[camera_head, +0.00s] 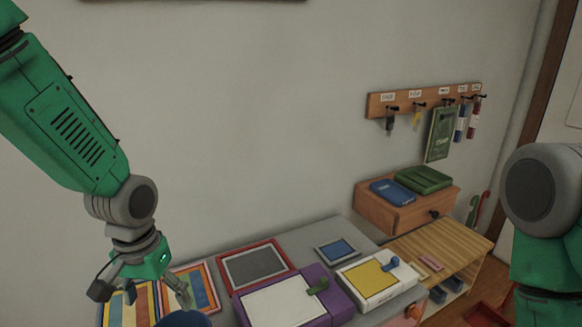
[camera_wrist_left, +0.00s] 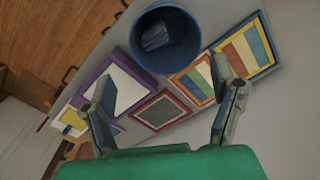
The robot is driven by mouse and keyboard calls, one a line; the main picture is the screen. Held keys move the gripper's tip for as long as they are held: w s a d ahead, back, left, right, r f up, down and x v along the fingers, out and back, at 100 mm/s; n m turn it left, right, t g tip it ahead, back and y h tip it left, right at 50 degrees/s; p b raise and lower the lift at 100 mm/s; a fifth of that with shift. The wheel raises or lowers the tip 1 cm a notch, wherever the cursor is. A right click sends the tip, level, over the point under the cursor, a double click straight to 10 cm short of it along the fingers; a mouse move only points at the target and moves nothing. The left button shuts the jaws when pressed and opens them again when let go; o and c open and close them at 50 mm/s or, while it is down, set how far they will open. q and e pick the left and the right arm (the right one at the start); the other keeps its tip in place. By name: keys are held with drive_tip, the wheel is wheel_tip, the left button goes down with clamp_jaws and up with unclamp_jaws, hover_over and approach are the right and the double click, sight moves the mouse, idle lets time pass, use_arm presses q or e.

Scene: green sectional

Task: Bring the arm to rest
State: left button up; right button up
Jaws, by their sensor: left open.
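My left arm (camera_head: 62,120), green with grey joints, comes in from the left and hangs down in the head view. Its gripper (camera_head: 158,292) is open and points down above striped boards at the table's left end. In the left wrist view the two fingers (camera_wrist_left: 163,82) are spread wide with nothing between them. A round blue bin (camera_wrist_left: 143,62) lies beyond the fingertips and holds a bluish item; its edge also shows at the bottom of the head view (camera_head: 183,319). My right arm (camera_head: 545,200) shows at the right edge; its gripper is out of view.
A purple-framed board (camera_head: 327,316), a red-framed grey board (camera_head: 252,266) and a yellow-and-white box (camera_head: 374,276) lie on the grey table. A wooden box (camera_head: 400,212) bears a blue and a green item. A key rack (camera_head: 430,97) hangs on the wall.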

use_arm(q)
drive_tip(key=s+a+f, duration=0.1)
drive_tip(key=s+f, duration=0.4)
drive_tip(key=f, duration=0.3)
drive_tip(key=s+a+f, duration=0.1)
drive_tip(key=s+f, duration=0.4)
drive_tip(key=f, duration=0.3)
drive_tip(key=s+a+f, duration=0.1)
drive_tip(key=s+f, duration=0.2)
drive_tip(key=s, duration=0.4)
drive_tip(key=s+a+f, duration=0.1)
drive_tip(key=s+f, duration=0.3)
drive_tip(key=s, duration=0.2)
wheel_tip(320, 180, down, 12)
drive_tip(key=w+b, duration=0.1)
drive_tip(key=b, duration=1.2)
drive_tip(key=shift+w+d+f+m+t, duration=0.25)
drive_tip(key=shift+w+d+m+t, duration=0.05)
drive_tip(key=shift+w+m, duration=0.1)
use_arm(e)
wheel_tip(320, 180, down, 13)
drive_tip(key=a, duration=0.1)
drive_tip(key=shift+a+r, duration=0.2)
drive_tip(key=shift+a, duration=0.15)
use_arm(q)
drive_tip(key=shift+d+r, duration=0.1)
drive_tip(key=shift+d, duration=0.25)
use_arm(e)
drive_tip(key=shift+d+f, duration=0.1)
drive_tip(key=shift+d, duration=0.2)
